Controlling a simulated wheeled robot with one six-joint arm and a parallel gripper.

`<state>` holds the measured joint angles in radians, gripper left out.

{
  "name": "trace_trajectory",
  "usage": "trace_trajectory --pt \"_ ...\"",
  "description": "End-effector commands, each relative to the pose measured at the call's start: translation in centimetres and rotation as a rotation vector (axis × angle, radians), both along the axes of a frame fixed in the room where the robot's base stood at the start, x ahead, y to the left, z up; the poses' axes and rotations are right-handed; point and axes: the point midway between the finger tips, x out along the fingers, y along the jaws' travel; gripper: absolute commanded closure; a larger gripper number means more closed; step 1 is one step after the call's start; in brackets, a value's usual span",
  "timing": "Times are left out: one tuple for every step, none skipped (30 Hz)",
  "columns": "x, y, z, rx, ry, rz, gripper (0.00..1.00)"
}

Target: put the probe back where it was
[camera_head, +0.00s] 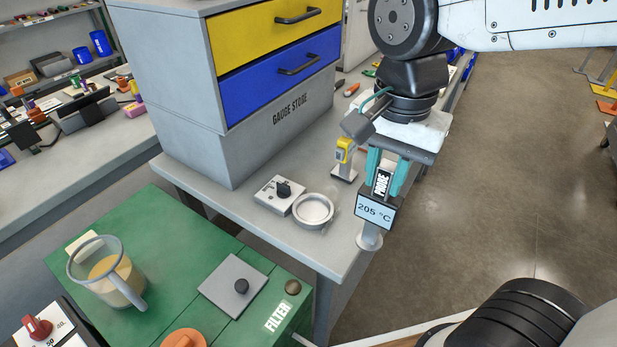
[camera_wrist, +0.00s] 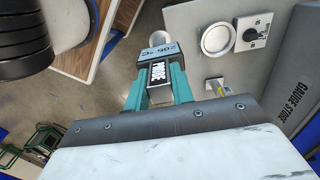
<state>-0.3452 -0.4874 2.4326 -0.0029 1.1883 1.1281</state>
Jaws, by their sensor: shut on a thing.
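The probe (camera_head: 376,210) has a black body labelled PROBE, a display reading 205 °C and a round pale metal end at the bottom. My gripper (camera_head: 383,182) has teal fingers shut on the probe's black body. The probe is held near the right edge of the grey bench (camera_head: 345,215); whether its lower end touches anything is not clear. In the wrist view the probe (camera_wrist: 158,70) sits between the fingers of my gripper (camera_wrist: 158,88), with its display upside down. A shallow round metal dish (camera_head: 313,209) lies on the bench to the probe's left; it also shows in the wrist view (camera_wrist: 218,39).
A control box with a black knob (camera_head: 272,196) is beside the dish. A small yellow device on a stand (camera_head: 344,152) stands behind. The gauge store cabinet (camera_head: 230,130) blocks the back left. A green filter cart (camera_head: 180,260) carries a jug (camera_head: 105,270). Floor lies open right.

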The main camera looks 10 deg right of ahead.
Motion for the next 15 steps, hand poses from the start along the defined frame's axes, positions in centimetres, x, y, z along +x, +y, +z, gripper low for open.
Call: trace_trajectory --pt "0.7 0.4 -0.1 -0.001 0.002 0.001 0.96" --pt "1.2 0.7 -0.2 -0.001 0.004 0.001 0.96" --pt "2.0 1.1 -0.3 -0.002 0.005 0.002 0.96" --pt "2.7 1.4 -0.3 -0.001 0.004 0.001 0.96" --pt "3.4 1.8 -0.4 -0.001 0.004 0.001 0.96" --pt "4.3 2.2 -0.5 -0.002 0.005 0.000 0.96" --pt "5.0 2.6 -0.6 -0.002 0.005 0.000 0.96" --pt "5.7 2.9 -0.7 -0.001 0.004 0.000 0.96" --pt "6.6 3.4 -0.8 -0.001 0.004 -0.001 0.96" --pt "7.3 3.8 -0.9 -0.002 0.005 -0.001 0.96" --pt "8.0 4.2 -0.9 -0.001 0.004 -0.001 0.96" --pt "8.9 4.7 -1.0 -0.001 0.003 -0.001 0.96" --pt "9.6 5.1 -1.1 -0.001 0.003 0.000 0.96" --pt "10.3 5.4 -1.2 -0.001 0.003 0.000 0.96" --pt "11.0 5.9 -1.3 -0.001 0.003 0.000 0.96"
